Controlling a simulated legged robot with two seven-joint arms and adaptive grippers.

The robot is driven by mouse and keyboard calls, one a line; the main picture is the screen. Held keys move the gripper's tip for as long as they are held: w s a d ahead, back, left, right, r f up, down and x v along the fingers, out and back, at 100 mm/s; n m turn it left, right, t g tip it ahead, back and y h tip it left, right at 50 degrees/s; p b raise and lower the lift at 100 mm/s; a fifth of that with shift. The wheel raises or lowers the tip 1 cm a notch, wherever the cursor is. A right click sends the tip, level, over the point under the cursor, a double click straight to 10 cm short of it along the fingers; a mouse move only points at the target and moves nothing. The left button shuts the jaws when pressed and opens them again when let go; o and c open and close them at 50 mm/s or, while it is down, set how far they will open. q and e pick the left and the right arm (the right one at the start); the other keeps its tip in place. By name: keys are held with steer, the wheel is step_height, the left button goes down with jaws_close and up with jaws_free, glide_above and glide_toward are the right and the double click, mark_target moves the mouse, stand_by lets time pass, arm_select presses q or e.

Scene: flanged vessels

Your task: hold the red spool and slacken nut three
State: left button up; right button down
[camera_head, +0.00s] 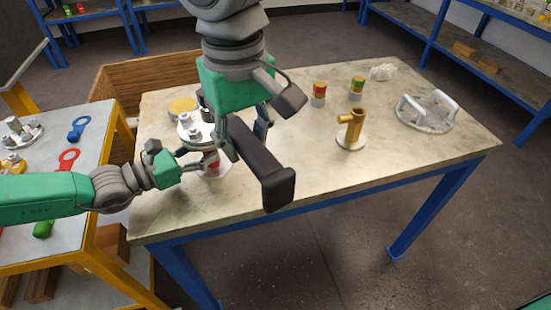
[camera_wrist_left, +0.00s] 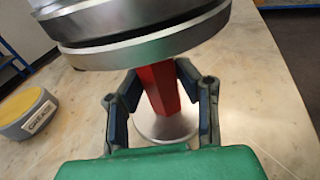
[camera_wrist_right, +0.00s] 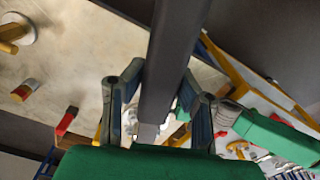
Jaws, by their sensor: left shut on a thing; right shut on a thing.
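The red spool (camera_head: 213,168) stands on the table at its left side; its red column also shows in the left wrist view (camera_wrist_left: 160,88), between a round metal flange (camera_wrist_left: 150,38) above and a pale round base (camera_wrist_left: 165,128). My left gripper (camera_head: 205,160) is shut around the red column, below the flange. My right gripper (camera_head: 245,135) is above and right of the spool, shut on a long dark bar-shaped tool (camera_head: 262,165), which also shows in the right wrist view (camera_wrist_right: 172,60). The tool's metal tip (camera_wrist_right: 147,132) is near the flange top. I cannot tell which nut is number three.
A yellow-topped round container (camera_head: 182,105) is behind the spool. The table's front right is clear.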

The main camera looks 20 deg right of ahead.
arm_select(q)
steer(key=shift+w, duration=0.1)
arm_select(e)
steer(key=shift+w+a+f+n, duration=0.3)
steer(key=shift+w+a+f, duration=0.2)
steer(key=shift+a, duration=0.15)
steer(key=shift+w+a+f+n, duration=0.3)
steer(key=shift+w+a+f, duration=0.2)
steer(key=shift+a, duration=0.15)
steer(key=shift+f, duration=0.15)
steer(key=shift+f, duration=1.1)
steer(key=w+d+n, duration=0.4)
steer(key=d+n, duration=0.1)
steer(key=shift+s+a+r, duration=0.1)
steer(key=shift+s+r, duration=0.05)
steer(key=shift+r, duration=1.1)
steer(key=shift+s+r, duration=0.1)
steer(key=shift+r, duration=1.1)
